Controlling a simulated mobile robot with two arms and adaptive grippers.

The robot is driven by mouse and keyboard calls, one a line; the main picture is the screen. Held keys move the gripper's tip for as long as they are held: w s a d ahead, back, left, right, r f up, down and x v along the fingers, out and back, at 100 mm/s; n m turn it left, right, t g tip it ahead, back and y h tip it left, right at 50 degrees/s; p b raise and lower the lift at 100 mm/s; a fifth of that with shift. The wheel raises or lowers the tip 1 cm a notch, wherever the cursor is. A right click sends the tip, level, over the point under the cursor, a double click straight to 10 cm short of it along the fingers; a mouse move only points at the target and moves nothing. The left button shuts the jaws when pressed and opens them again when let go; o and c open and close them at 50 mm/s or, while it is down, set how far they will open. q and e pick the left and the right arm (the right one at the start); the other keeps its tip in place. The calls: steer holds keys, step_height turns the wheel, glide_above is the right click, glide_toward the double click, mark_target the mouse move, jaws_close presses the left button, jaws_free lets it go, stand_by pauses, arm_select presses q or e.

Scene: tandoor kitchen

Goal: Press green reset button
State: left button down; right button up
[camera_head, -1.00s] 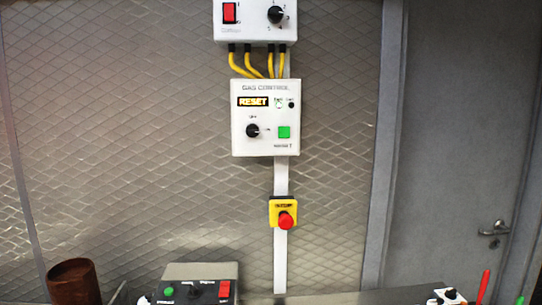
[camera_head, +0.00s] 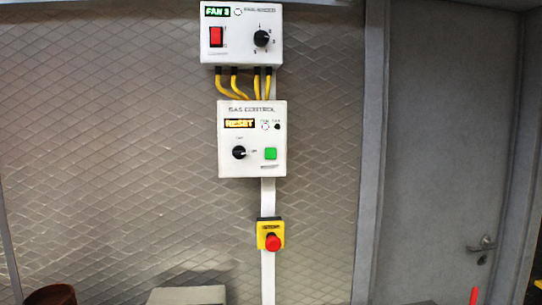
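The box's display (camera_head: 239,123) reads RESET in yellow letters. A black knob (camera_head: 239,152) sits left of the green button. Neither of my grippers shows in the head view, and nothing covers the button.
Above hangs a white fan box (camera_head: 241,52) with a red switch, a knob and a display reading FAN 3. Yellow cables (camera_head: 236,84) join the boxes. A red stop button (camera_head: 272,242) on a yellow housing is below. A grey door (camera_head: 440,150) stands right.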

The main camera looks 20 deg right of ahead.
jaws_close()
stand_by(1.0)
